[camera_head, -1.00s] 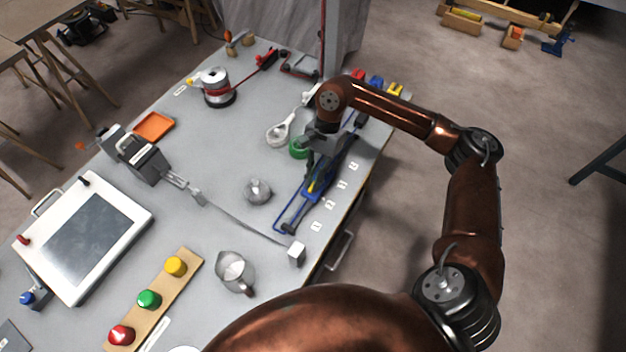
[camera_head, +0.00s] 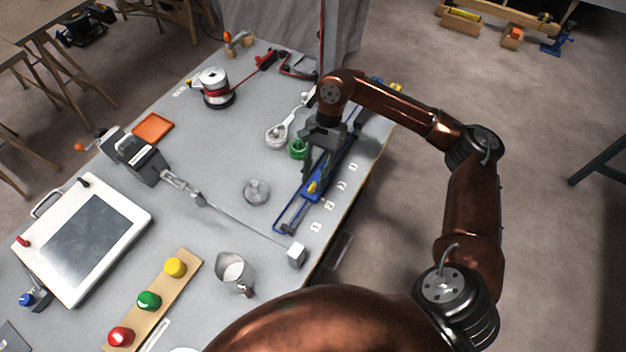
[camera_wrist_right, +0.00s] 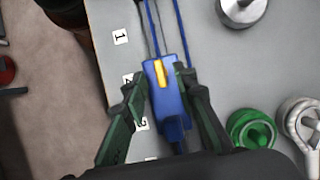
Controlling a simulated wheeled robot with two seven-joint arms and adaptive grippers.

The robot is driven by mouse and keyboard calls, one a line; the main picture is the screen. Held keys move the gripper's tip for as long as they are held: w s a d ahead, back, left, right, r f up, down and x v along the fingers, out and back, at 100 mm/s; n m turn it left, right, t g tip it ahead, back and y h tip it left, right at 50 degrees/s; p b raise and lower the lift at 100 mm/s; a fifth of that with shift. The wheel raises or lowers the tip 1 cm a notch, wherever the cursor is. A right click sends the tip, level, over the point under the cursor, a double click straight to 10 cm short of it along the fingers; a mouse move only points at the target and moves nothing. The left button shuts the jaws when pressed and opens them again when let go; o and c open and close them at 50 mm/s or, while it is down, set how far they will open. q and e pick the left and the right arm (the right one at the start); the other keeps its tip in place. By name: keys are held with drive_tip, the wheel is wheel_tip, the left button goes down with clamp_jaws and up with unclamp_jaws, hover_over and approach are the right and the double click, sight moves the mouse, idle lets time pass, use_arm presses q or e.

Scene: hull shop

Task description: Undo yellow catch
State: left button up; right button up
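The yellow catch (camera_wrist_right: 161,73) sits on top of a blue block (camera_wrist_right: 163,100) on a long blue two-rail frame. In the head view the yellow catch (camera_head: 312,187) shows as a small spot near the frame's near end. My right gripper (camera_wrist_right: 162,82) is over the block with its fingers apart, one on each side of the block and catch. The fingertips look close to the block's sides; I cannot tell whether they touch. In the head view my right gripper (camera_head: 314,172) partly covers the blue frame (camera_head: 287,216). My left gripper is out of view.
Numbered white labels (camera_head: 329,205) run beside the frame along the table's right edge. A green ring (camera_head: 298,149) and a pale wrench-like tool (camera_head: 279,134) lie left of the gripper. A metal weight (camera_head: 257,191) and a jug (camera_head: 235,270) stand nearer.

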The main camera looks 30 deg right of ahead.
drive_tip(key=v, duration=1)
